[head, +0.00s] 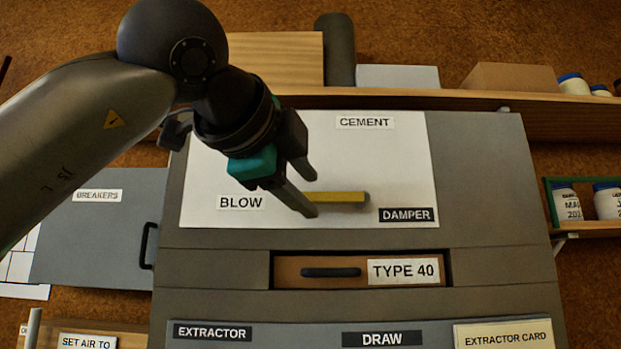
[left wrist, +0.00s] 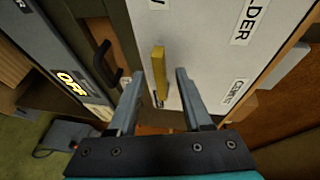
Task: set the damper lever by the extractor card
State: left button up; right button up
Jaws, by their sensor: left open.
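The damper lever (head: 340,197) is a yellow bar lying level on a white panel (head: 400,165) marked CEMENT, BLOW and DAMPER. Its right end points toward the panel's right side; its left end is near the fingers. In the left wrist view the lever (left wrist: 158,62) shows between the two fingers, with a gap on each side. My left gripper (head: 312,194) is open and empty at the lever's left part; contact cannot be told. The extractor card (head: 503,336) is at the bottom right, its lower part cut off. The wrist view also shows a label ending in LDER (left wrist: 249,20).
Below the panel is a TYPE 40 drawer (head: 330,271) with a dark handle. A grey BREAKERS door (head: 95,230) is at left. A shelf (head: 450,98) with boxes and jars runs above. A lit OFF sign (left wrist: 73,79) shows in the wrist view.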

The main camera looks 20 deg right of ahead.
pick_arm(q)
jog(key=shift+x, duration=1.05)
grip_shut()
dwell(0.7)
